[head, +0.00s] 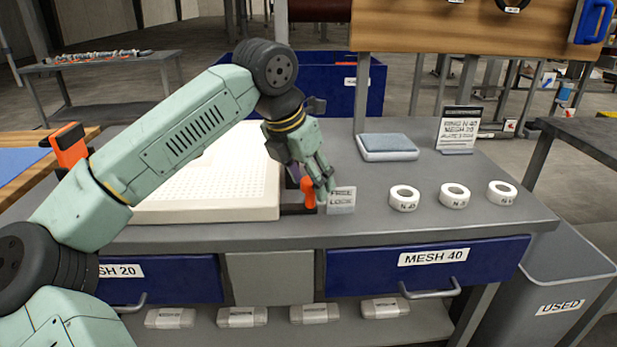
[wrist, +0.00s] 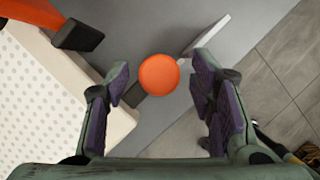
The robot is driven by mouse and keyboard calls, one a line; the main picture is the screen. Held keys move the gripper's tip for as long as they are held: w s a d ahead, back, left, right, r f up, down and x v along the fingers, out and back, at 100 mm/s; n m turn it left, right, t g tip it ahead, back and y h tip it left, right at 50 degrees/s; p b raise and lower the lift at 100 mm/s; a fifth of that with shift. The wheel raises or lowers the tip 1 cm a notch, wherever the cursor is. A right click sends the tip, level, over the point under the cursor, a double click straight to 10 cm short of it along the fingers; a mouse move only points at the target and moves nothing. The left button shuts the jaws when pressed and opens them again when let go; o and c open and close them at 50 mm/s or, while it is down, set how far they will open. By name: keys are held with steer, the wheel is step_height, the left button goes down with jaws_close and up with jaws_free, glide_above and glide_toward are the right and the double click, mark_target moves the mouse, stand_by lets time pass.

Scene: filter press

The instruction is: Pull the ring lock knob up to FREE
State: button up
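The ring lock knob (head: 309,192) is orange and stands at the right side of the white perforated press plate (head: 215,205). It is low, beside the small FREE/LOCK sign (head: 342,200). In the wrist view the knob (wrist: 159,74) shows from above as a round orange cap. My gripper (head: 322,190) is right at the knob, pointing down. In the wrist view my gripper (wrist: 160,85) is open, with one finger on each side of the knob and a visible gap to each. Whether the fingertips reach knob height cannot be told.
An orange-topped clamp (head: 68,146) stands at the plate's left. Several white rolls (head: 454,196) sit on the grey bench (head: 380,228) to the right. A blue-grey pad (head: 388,146) and a sign card (head: 459,128) stand behind. Blue drawers (head: 425,275) are below.

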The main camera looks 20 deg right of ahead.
jaws_close()
stand_by(0.5)
